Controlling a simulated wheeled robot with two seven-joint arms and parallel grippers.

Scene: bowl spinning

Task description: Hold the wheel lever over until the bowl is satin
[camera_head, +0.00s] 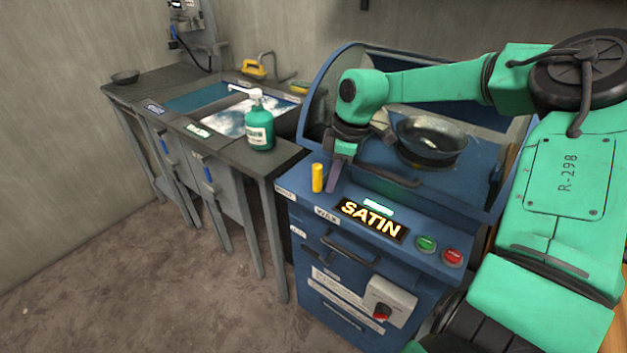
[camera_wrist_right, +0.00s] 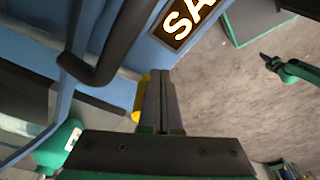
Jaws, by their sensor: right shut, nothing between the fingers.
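The dark metal bowl (camera_head: 430,140) sits in the blue wheel machine (camera_head: 318,95), its inside partly shiny. A black curved bar that looks like the wheel lever (camera_head: 398,179) lies along the machine's front ledge; it shows in the right wrist view (camera_wrist_right: 120,45). My right gripper (camera_head: 333,183) is shut and empty, pointing down at the lever's left end, and shows in the wrist view (camera_wrist_right: 163,80). I cannot tell whether its fingers touch the lever. The display (camera_head: 372,218) reads SATIN, with a green bar above it. In the wrist view, a green arm with a dark tip (camera_wrist_right: 268,62) may be my left gripper.
A yellow wax stick (camera_head: 317,178) stands just left of my right fingers. Green (camera_head: 426,244) and red (camera_head: 453,257) buttons sit right of the display. A green pump bottle (camera_head: 259,125) stands on the sink bench to the left. The floor in front is clear.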

